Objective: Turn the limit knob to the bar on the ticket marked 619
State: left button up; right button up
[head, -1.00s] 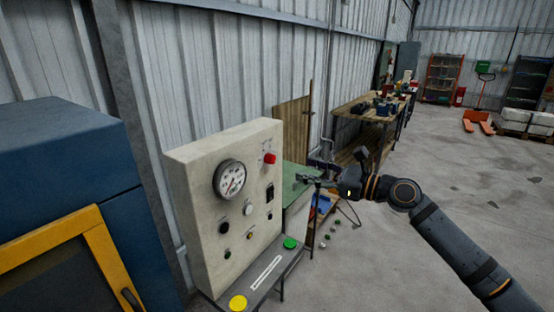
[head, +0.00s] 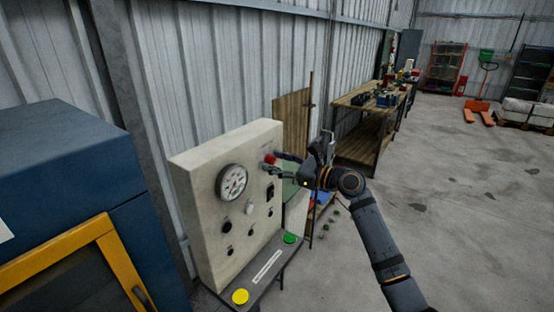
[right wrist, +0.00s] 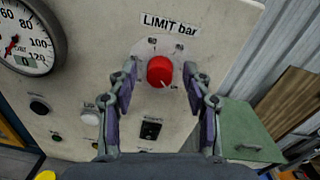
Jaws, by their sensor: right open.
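The red limit knob (right wrist: 160,71) sits under the "LIMIT bar" label (right wrist: 170,24) on the beige panel. A light mark shows at its lower right edge. It also shows in the head view (head: 270,158), partly beside my fingers. My right gripper (head: 279,164) is open in front of the panel at the knob. In the right wrist view its two fingers stand to the left and right of the knob, with gaps on both sides. I cannot make out a ticket marked 619. My left gripper is not in view.
A round gauge (head: 232,182) is left of the knob. A black switch (right wrist: 151,130) and a white button (right wrist: 91,117) are below. Yellow (head: 240,297) and green (head: 290,238) buttons and a white strip (head: 267,266) are on the ledge. A blue cabinet (head: 70,160) stands left.

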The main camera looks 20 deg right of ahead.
grip_shut()
dwell(0.3)
jog(key=shift+n, duration=0.3)
